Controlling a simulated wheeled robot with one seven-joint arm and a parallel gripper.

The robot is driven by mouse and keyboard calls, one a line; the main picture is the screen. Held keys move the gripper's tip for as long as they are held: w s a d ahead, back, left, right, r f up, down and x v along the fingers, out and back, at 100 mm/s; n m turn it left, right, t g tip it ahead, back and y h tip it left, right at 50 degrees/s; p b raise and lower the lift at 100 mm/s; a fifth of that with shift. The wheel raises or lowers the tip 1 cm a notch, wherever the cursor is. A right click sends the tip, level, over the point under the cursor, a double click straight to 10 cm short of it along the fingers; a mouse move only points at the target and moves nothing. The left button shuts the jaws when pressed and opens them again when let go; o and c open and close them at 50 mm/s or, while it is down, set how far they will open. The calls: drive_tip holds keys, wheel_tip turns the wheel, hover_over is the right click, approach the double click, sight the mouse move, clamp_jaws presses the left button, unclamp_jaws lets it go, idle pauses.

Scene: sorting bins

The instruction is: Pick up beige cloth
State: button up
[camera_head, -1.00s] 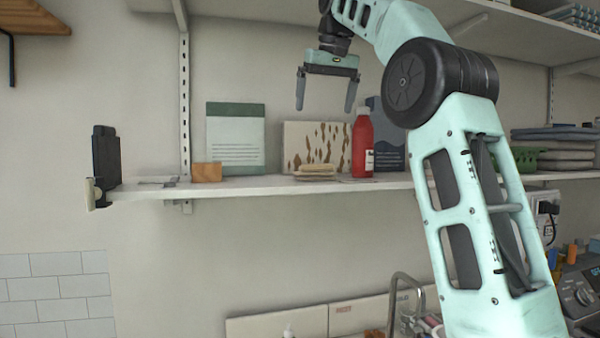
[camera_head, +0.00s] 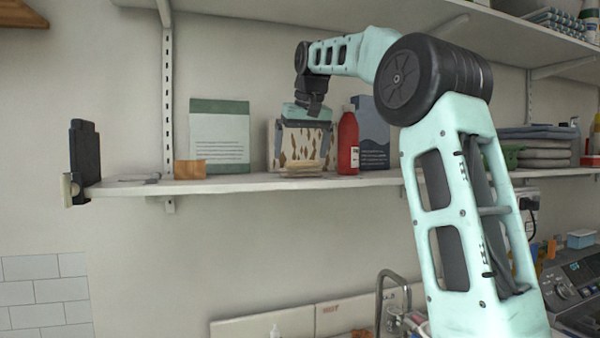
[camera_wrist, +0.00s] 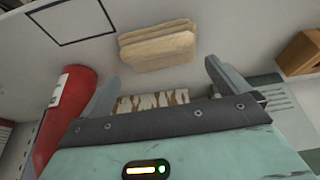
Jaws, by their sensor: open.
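The beige cloth (camera_head: 304,169) is a small folded stack lying on the white shelf (camera_head: 240,184), in front of a brown-patterned card. In the wrist view the beige cloth (camera_wrist: 157,46) lies ahead of the fingertips, roughly between their lines. My gripper (camera_head: 302,150) is above and around the area of the cloth in the head view, pointing down. I cannot tell the exact gap between the fingertips and the cloth.
A red bottle (camera_head: 348,145) stands close to the right of my gripper. The patterned card (camera_head: 285,148) is behind it. A green-white board (camera_head: 219,135) and an orange-brown block (camera_head: 190,169) stand to the left. An upper shelf (camera_head: 440,28) runs overhead.

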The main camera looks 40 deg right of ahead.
sight(299, 162)
drive_tip(key=p+x, duration=0.1)
drive_tip(key=x, duration=0.3)
drive_tip(key=shift+w+f, duration=0.1)
drive_tip(key=shift+f, duration=0.1)
drive_tip(key=c, duration=0.7)
drive_tip(key=shift+r, duration=0.15)
wheel_tip(299, 162, up, 10)
drive_tip(key=p, duration=0.1)
drive_tip(key=shift+o, duration=0.4)
